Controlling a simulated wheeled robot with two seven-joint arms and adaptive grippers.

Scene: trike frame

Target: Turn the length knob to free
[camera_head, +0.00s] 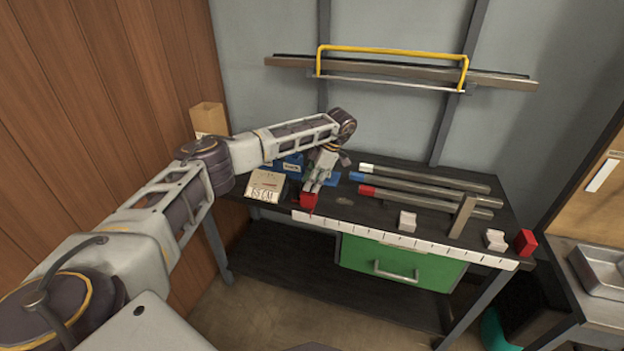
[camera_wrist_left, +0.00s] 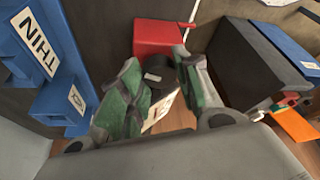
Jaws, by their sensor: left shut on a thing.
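My left gripper (camera_head: 318,184) reaches down to the left part of the dark workbench. In the left wrist view its green-padded fingers (camera_wrist_left: 152,92) are closed around a small dark round knob (camera_wrist_left: 159,74), which looks like the length knob. The knob sits beside a red block (camera_wrist_left: 158,38), and the fingers hide much of it. The red block also shows in the head view (camera_head: 308,201) at the bench's front edge, just below the gripper. I cannot read the knob's setting. A white label with red marks lies partly behind the fingers. My right gripper is not in view.
A blue box marked THIN (camera_wrist_left: 38,45) stands close to the fingers. A cream box (camera_head: 266,186) sits left of the gripper. Several tubes (camera_head: 425,187) lie to the right, beyond a white ruler strip (camera_head: 400,240) on the front edge. A green drawer (camera_head: 398,264) hangs below.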

